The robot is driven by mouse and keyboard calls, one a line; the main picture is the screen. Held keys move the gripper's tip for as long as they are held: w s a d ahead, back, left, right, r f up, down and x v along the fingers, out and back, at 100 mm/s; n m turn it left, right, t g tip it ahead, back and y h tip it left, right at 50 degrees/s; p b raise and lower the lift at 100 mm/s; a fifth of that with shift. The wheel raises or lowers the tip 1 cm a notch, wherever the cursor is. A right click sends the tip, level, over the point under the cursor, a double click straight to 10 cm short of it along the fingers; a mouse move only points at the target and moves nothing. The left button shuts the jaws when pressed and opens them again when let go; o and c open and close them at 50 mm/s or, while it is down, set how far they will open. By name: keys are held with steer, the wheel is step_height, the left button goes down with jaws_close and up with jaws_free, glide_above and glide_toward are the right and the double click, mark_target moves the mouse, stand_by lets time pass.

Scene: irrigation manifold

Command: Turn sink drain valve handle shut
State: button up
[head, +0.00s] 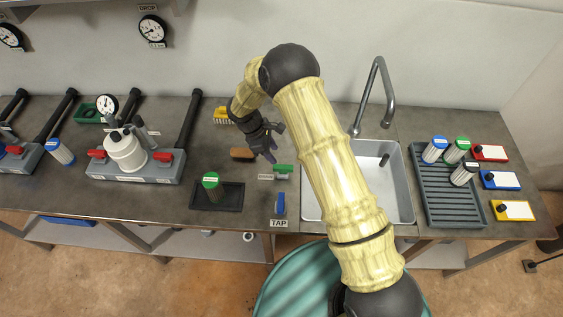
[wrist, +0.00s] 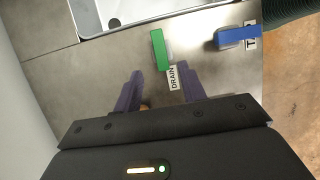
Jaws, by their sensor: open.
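The green drain valve handle (head: 283,169) lies on the counter just left of the sink (head: 395,205), beside a small label. In the wrist view the green handle (wrist: 160,49) stands ahead of my fingertips, with the DRAIN label (wrist: 174,78) next to it. My gripper (head: 272,143) is above the counter, behind and a little left of the handle in the head view. In the wrist view my gripper (wrist: 163,84) has its two purple fingers apart with nothing held between them. The handle is apart from both fingers.
A blue handle (head: 280,205) with a TAP label (head: 279,224) is near the counter's front edge. A brown block (head: 242,154) and a dark tray (head: 217,196) with a green-capped jar (head: 211,185) are to the left. The faucet (head: 374,95) rises behind the sink.

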mark_target(283, 166)
steer(key=p+x, duration=0.2)
steer(key=x, duration=0.6)
steer(key=shift+f, duration=0.2)
jaws_close()
